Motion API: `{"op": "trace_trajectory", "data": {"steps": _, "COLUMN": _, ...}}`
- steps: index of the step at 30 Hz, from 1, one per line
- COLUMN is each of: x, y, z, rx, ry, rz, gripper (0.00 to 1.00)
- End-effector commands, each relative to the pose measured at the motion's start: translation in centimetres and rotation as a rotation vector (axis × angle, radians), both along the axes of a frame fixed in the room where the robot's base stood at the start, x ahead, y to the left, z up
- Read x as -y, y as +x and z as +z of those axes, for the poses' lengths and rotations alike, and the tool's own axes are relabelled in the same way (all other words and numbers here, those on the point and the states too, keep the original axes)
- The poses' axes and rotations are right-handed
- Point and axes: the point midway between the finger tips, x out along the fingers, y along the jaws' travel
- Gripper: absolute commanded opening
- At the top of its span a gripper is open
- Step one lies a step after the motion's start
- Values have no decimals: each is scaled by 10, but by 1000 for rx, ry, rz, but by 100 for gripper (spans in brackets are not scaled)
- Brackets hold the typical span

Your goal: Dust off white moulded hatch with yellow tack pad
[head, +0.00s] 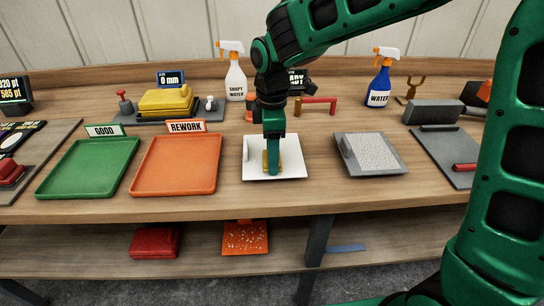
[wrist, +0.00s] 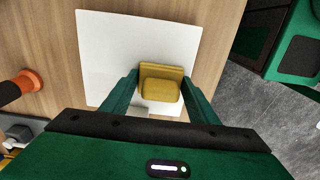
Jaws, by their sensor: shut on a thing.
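The white moulded hatch (head: 295,163) lies flat on the workbench, in the middle of the head view. It also shows as a white panel in the wrist view (wrist: 108,45), with a small pale block (wrist: 140,112) on it, partly hidden. My gripper (head: 271,170) points down over the hatch and is shut on the yellow tack pad (wrist: 160,85). The pad is between both green fingers. In the head view the pad (head: 279,160) is partly hidden by a finger and appears at the hatch surface. I cannot tell for certain whether it touches.
An orange REWORK tray (head: 176,166) and a green GOOD tray (head: 84,168) lie to the left. A grey speckled panel (head: 370,152) lies to the right. The bench's front edge is close to the hatch.

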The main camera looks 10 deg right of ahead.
Motion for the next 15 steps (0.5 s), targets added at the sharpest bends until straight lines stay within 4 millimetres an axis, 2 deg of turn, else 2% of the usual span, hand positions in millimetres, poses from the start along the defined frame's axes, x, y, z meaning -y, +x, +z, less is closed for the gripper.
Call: {"op": "trace_trajectory", "data": {"steps": 15, "x": 0, "y": 37, "z": 0, "rx": 1, "ry": 0, "rz": -2, "gripper": 36}}
